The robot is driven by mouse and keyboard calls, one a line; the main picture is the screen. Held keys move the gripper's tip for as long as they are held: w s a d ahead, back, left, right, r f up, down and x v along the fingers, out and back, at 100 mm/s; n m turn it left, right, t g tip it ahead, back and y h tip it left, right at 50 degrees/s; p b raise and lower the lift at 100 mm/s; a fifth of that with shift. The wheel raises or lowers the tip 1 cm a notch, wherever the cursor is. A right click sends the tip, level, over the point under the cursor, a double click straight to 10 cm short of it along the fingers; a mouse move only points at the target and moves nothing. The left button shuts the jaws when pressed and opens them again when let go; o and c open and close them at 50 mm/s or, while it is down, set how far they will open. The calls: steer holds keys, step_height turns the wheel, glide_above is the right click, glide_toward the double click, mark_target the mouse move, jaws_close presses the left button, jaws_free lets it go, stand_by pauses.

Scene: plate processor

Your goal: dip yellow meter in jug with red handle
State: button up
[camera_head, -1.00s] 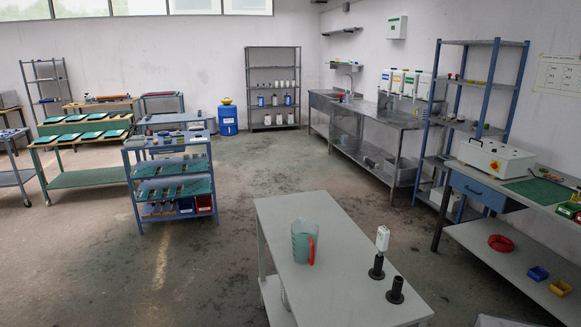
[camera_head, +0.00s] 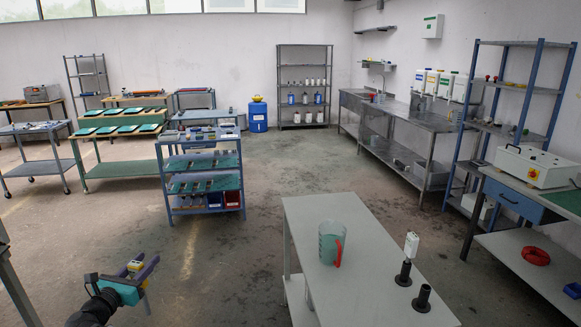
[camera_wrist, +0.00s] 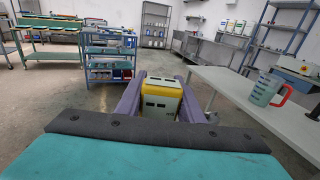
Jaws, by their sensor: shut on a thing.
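The jug with the red handle (camera_head: 331,243) stands upright on the grey table in the head view. It is see-through, and its red handle is on the right side. It also shows at the right of the wrist view (camera_wrist: 264,90). My gripper (camera_head: 140,268) is at the lower left of the head view, left of the table and away from the jug. It is shut on the yellow meter (camera_wrist: 161,98), which sits between the purple fingers in the wrist view. The meter has a yellow body with a pale face; its lower end is hidden in the wrist view.
The grey table (camera_head: 375,285) also bears a white meter (camera_head: 411,244) in a black stand and an empty black stand (camera_head: 422,299), both right of the jug. A blue trolley (camera_head: 203,185) stands behind. Open floor lies between my gripper and the table.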

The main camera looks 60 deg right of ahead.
steer(key=s+d+r+m+g+p, duration=0.1)
steer(key=s+d+r+g, duration=0.2)
steer(key=d, duration=0.8)
steer(key=s+d+r+m+g+h, duration=0.1)
steer(key=s+d+r+m, duration=0.15)
steer(key=s+d, duration=0.6)
steer(key=s+d+r+m+g+p, duration=0.1)
steer(key=s+d+r+g, duration=0.15)
steer(key=d, duration=1.15)
steer(key=s+d+r+m+g, duration=0.1)
steer(key=s+d+r+g, duration=0.1)
steer(key=s+d, duration=0.5)
steer(key=s+d+r+m+g, duration=0.1)
steer(key=s+d+r, duration=0.4)
steer(key=s+d, duration=0.3)
steer(key=s+d+r+m+g, duration=0.1)
steer(key=s+d+r+g, duration=0.1)
steer(key=s+d, duration=0.5)
steer(key=s+r+p, duration=0.1)
steer(key=s, duration=0.4)
steer(key=shift+d+r+g+y, duration=0.2)
steer(key=shift+r+g+y, duration=0.05)
steer(key=shift+g+y, duration=0.15)
steer(key=shift+w+f+m, duration=0.1)
steer(key=shift+f+m, duration=0.05)
steer(key=shift+m, duration=0.1)
step_height(320, 180, down, 20)
steer(key=b, duration=1.5)
